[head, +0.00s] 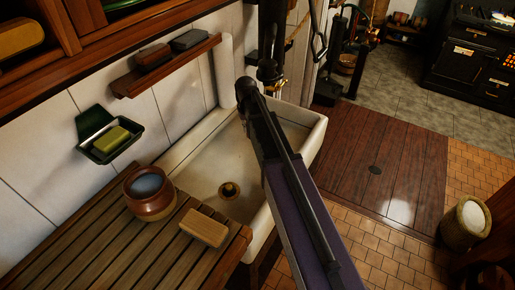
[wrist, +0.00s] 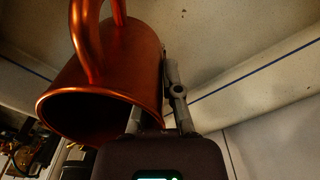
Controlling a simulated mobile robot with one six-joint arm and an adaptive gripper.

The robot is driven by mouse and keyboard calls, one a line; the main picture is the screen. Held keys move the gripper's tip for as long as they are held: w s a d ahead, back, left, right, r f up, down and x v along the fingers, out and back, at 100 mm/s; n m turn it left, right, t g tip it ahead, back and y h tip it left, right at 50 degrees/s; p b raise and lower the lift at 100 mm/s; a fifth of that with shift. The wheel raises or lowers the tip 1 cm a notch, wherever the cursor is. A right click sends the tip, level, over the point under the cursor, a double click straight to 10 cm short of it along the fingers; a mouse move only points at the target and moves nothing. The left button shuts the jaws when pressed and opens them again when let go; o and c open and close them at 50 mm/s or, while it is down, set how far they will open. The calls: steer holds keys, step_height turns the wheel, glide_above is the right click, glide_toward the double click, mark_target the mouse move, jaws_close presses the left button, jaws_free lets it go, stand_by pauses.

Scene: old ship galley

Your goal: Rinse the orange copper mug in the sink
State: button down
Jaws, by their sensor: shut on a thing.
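The orange copper mug (wrist: 120,75) fills the upper left of the wrist view, tilted, its dark open mouth facing the lower left and its handle at the top. My gripper (wrist: 160,100) is shut on the mug near its right side. I cannot make out the mug in the head view; the arm hides that area. I see no running water.
A slatted wooden drainboard (head: 105,245) adjoins the sink and carries a brown pot (head: 150,205) and a wooden block brush (head: 203,227). A green dish (head: 95,147) with a yellow-green soap (head: 110,139) hangs on the wall. A narrow shelf (head: 180,68) is above the sink.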

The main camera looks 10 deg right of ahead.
steer(key=shift+r+p, duration=2.25)
steer(key=shift+r, duration=0.25)
stand_by(0.8)
steer(key=shift+r+p, duration=2)
steer(key=shift+f, duration=0.1)
step_height(320, 180, down, 6)
steer(key=b, duration=0.6)
